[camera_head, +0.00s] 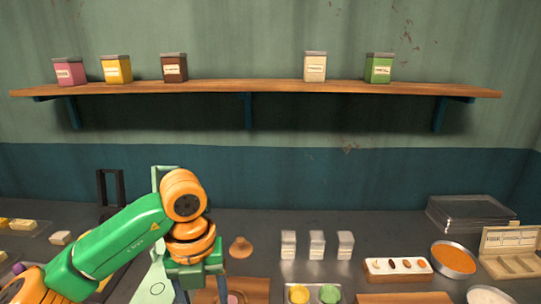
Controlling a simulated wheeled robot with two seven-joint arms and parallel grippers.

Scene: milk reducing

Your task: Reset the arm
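My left arm, green with orange joints, comes in from the lower left and bends down over the counter. My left gripper (202,288) points down over a brown board (256,287) at the bottom edge. Its two fingers stand apart with a gap between them, and I see nothing held in the visible part. The fingertips are at or below the picture's edge. A small pinkish round thing shows just right of the fingers, partly cut off. My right arm and gripper are not in view.
Several small white boxes (316,245), a tan conical object (241,247), a white tray with small items (397,269), an orange-filled bowl (453,259) and stacked clear trays (468,212) stand on the dark counter. A wooden shelf (280,87) above bears several coloured canisters.

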